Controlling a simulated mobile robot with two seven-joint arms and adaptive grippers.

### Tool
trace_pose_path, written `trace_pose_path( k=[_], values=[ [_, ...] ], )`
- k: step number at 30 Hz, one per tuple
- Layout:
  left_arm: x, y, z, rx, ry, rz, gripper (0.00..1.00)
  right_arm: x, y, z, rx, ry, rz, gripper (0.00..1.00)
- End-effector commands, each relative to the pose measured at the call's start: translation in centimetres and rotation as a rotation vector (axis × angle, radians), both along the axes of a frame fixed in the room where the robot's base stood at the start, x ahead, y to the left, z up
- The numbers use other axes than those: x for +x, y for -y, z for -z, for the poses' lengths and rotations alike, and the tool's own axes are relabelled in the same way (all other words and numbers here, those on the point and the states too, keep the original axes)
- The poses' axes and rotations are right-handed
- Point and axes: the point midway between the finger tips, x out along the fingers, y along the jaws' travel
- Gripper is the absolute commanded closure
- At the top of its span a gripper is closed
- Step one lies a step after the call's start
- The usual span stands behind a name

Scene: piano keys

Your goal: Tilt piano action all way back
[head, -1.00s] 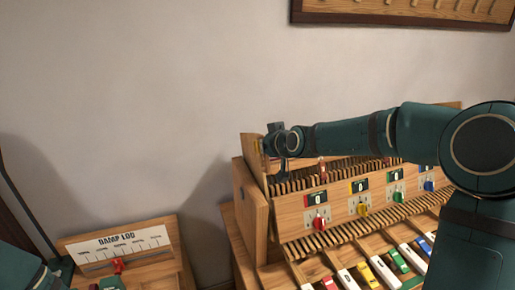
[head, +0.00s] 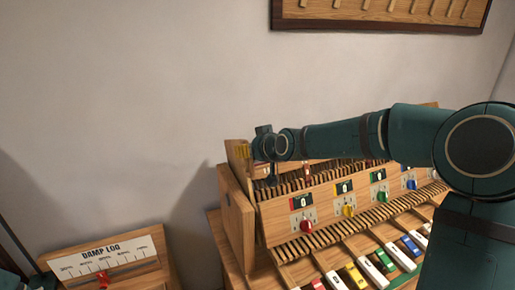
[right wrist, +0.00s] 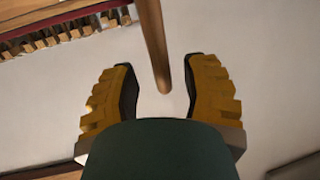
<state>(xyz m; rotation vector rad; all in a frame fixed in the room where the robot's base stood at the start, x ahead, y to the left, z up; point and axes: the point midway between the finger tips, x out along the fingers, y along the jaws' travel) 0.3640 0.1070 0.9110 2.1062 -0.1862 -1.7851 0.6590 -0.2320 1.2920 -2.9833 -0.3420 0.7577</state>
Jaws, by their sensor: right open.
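The wooden piano action (head: 273,226) stands at the right in the head view, with a slatted row on top and colored knobs on its front. Its upright left end panel (head: 236,222) is visible. In the right wrist view the gripper (right wrist: 160,64) is open. A narrow brown wooden bar (right wrist: 153,40) reaches between its fingers, with a gap on each side. My left gripper is out of view.
Piano keys with colored blocks (head: 352,277) lie below the action. A wooden "DAMP LOG" stand (head: 150,271) with a red slider is at lower left. A framed wooden board (head: 380,12) hangs on the wall above. Bare wall lies behind.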

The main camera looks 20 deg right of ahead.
Motion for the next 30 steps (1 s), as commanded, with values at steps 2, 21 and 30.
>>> trace_pose_path(
  k=[2, 21, 30],
  values=[
    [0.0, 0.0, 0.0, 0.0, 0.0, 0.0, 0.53, -1.0, 0.4, -0.5, -0.003, 0.0, 0.003, 0.55],
    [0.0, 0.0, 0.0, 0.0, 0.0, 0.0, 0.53, -4.5, 1.4, -2.5, 0.0, 0.003, 0.003, 0.55],
    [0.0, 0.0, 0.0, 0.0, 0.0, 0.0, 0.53, -5.0, 1.4, -2.8, -0.002, 0.002, 0.001, 0.55]
  ],
)
